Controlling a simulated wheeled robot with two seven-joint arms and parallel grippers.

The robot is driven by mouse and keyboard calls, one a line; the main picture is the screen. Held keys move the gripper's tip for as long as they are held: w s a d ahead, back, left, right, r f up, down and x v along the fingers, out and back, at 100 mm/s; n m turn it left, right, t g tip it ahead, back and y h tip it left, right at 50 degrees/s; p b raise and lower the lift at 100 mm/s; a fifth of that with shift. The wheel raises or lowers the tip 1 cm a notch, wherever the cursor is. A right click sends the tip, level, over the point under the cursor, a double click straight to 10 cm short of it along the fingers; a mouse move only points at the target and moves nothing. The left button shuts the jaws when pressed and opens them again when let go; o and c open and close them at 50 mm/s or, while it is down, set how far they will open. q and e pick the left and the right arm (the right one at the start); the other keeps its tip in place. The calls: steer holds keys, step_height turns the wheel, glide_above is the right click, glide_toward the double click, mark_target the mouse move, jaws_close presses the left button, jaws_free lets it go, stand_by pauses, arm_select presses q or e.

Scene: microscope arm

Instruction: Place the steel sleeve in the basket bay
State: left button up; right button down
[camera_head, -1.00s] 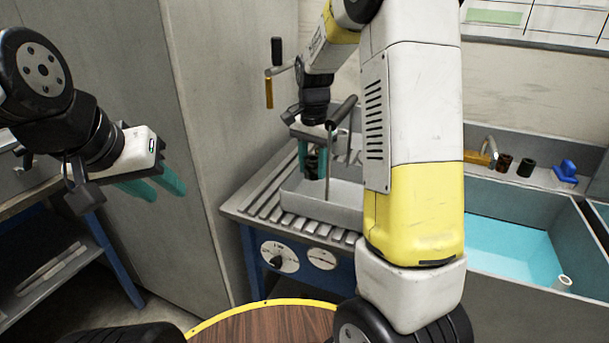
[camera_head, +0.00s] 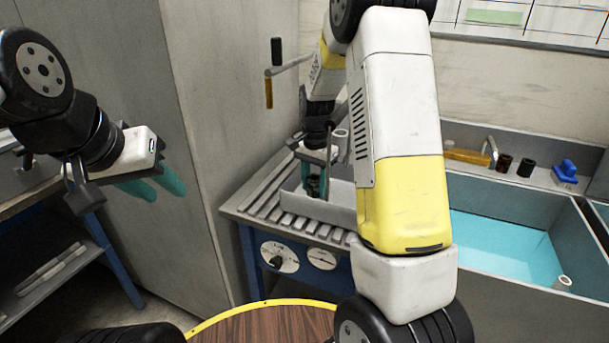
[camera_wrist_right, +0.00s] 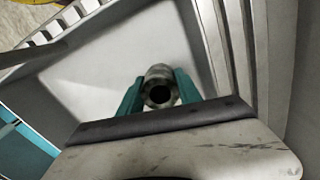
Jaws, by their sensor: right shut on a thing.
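The steel sleeve (camera_wrist_right: 160,88) is a short, dull metal tube with a dark bore. In the right wrist view my right gripper (camera_wrist_right: 160,92) is shut on it, with a teal finger on each side. In the head view my right gripper (camera_head: 317,190) and the sleeve (camera_head: 315,186) are at the grey basket (camera_head: 335,208) on the ribbed drainboard, partly behind its front wall. Whether the sleeve touches the basket floor I cannot tell. My right arm hides the basket's right part. My left gripper (camera_head: 160,187) is open and empty, far left of the basket.
A water-filled sink (camera_head: 505,240) lies to the right, with a tap (camera_head: 491,150), dark cylinders (camera_head: 515,165) and a blue item (camera_head: 566,172) on its back ledge. A crank handle (camera_head: 268,88) sticks out from the grey cabinet (camera_head: 215,110) behind the drainboard.

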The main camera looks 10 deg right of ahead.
mark_target(315, 177)
steer(key=c, duration=0.8)
jaws_free()
steer(key=shift+f, duration=0.15)
step_height(315, 177, up, 8)
steer(key=shift+f, duration=0.1)
